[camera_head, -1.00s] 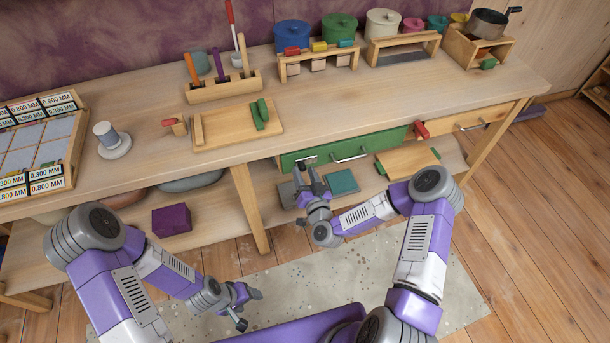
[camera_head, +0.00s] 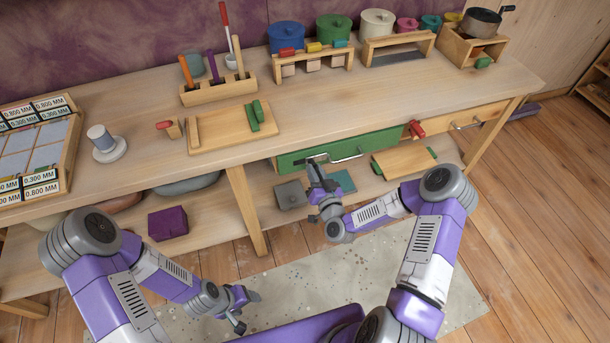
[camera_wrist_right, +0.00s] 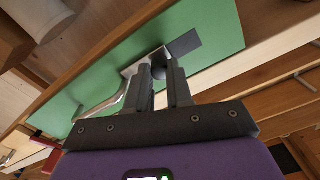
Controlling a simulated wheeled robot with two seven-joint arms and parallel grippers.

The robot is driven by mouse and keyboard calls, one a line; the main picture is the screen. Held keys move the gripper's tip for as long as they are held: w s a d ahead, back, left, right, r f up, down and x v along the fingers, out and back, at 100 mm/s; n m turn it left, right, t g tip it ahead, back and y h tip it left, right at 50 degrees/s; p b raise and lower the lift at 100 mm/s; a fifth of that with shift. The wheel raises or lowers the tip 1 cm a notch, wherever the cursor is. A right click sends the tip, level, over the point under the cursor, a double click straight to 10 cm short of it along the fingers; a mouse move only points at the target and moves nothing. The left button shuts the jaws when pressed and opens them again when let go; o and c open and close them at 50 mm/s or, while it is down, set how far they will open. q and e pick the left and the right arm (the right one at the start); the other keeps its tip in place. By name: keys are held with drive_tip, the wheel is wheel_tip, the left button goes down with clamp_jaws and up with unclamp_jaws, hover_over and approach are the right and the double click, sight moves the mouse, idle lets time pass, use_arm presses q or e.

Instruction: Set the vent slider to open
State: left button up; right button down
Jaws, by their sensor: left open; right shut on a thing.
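The vent slider (camera_wrist_right: 158,70) is a small grey knob on a silver plate on the green drawer front (camera_head: 290,163), under the tabletop. In the right wrist view a dark grey rectangle (camera_wrist_right: 186,42) lies to the right of the knob, and the silver plate (camera_wrist_right: 146,60) shows on its left. My right gripper (camera_head: 315,168) is at the plate, its fingers (camera_wrist_right: 160,82) closed around the knob and partly hiding it. In the head view the gripper covers most of the slider. My left gripper (camera_head: 247,309) is open and empty, low over the floor mat, away from the drawer.
Grey (camera_head: 291,194) and teal (camera_head: 341,181) pieces lie on the lower shelf beneath. The tabletop edge overhangs the drawer.

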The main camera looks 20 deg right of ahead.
drive_tip(key=shift+d, duration=0.25)
drive_tip(key=c, duration=1)
unclamp_jaws()
drive_tip(key=s+p, duration=0.1)
drive_tip(key=s, duration=0.6)
drive_tip(key=shift+s+d, duration=0.15)
drive_tip(key=shift+s, duration=0.15)
